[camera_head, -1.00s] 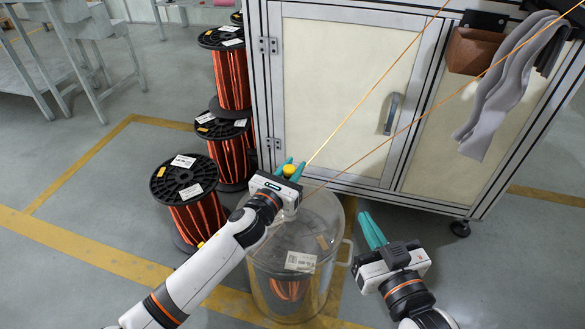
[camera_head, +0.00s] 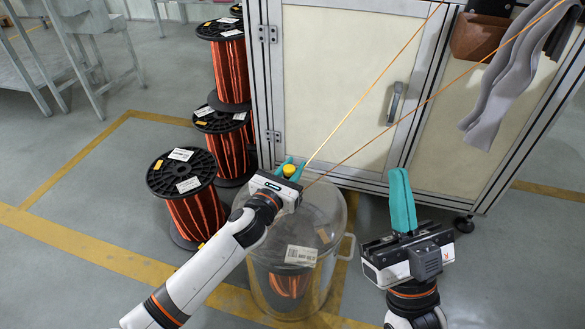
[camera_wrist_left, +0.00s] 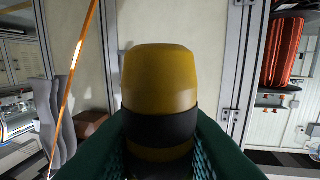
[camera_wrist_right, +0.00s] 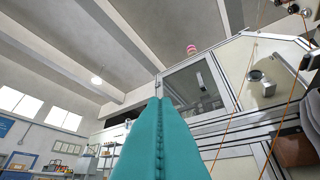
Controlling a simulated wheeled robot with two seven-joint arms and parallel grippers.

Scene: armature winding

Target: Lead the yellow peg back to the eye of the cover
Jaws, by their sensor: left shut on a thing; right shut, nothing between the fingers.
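The yellow peg (camera_head: 289,170) is held between the teal fingers of my left gripper (camera_head: 287,168), which is shut on it. In the left wrist view the yellow peg (camera_wrist_left: 160,80), with a black band, stands between the fingers. The transparent cover (camera_head: 320,255) is a drum over a copper spool, below and right of the left gripper. Its eye cannot be made out. An orange wire (camera_head: 365,100) runs from near the peg to the upper right. My right gripper (camera_head: 401,180) is shut and empty, right of the cover; its teal fingers (camera_wrist_right: 157,110) touch in the right wrist view.
A second wire (camera_head: 420,108) slants from near the cover to the upper right. A white cabinet (camera_head: 345,80) stands behind both grippers. Several copper spools (camera_head: 195,210) stand on the left. A brown bin (camera_head: 478,35) and a grey cloth (camera_head: 500,90) hang at the upper right.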

